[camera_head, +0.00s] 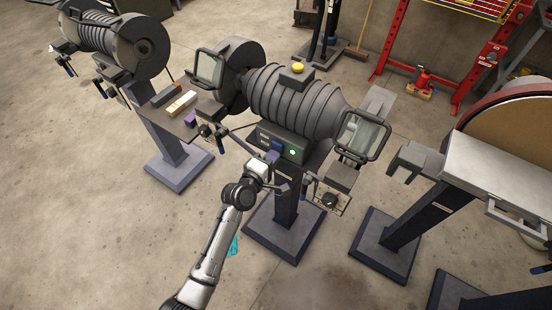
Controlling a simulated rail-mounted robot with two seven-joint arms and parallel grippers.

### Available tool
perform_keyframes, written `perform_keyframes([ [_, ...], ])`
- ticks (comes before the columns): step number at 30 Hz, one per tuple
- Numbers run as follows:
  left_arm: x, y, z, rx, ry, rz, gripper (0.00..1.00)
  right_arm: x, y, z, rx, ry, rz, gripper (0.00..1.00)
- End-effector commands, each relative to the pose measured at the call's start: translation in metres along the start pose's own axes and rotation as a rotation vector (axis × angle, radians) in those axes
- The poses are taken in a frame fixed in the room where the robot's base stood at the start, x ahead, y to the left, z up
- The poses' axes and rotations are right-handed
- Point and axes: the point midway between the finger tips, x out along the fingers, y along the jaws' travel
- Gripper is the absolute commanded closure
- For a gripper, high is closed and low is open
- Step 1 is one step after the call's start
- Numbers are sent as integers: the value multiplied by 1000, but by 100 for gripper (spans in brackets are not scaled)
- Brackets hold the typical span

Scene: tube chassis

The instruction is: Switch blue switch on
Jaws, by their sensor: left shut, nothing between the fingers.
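A bench grinder (293,95) stands on a pedestal in the middle of the head view. On its front is a dark control panel (284,143). The blue switch (277,145) is on this panel, left of a lit green round light (292,152). My left arm comes up from the bottom, and my left gripper (272,157) is shut and empty just below the blue switch. I cannot tell whether its tips touch the switch, or which way the switch is set. My right gripper is not in view.
A yellow button (298,67) is on top of the grinder. Clear shields (362,135) and tool rests stick out around it. A second grinder (105,35) stands at the upper left, and a disc sander (500,150) at the right. The floor in front is mostly free.

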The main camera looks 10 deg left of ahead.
Motion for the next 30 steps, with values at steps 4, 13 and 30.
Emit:
perform_keyframes([
  [4, -4, 0, 0, 0, -1, -1, 100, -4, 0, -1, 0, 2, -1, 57],
  [13, -48, -10, 6, 2, -13, -4, 100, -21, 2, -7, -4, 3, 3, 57],
  [30, -130, -28, 6, 1, -14, -2, 100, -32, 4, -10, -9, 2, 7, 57],
])
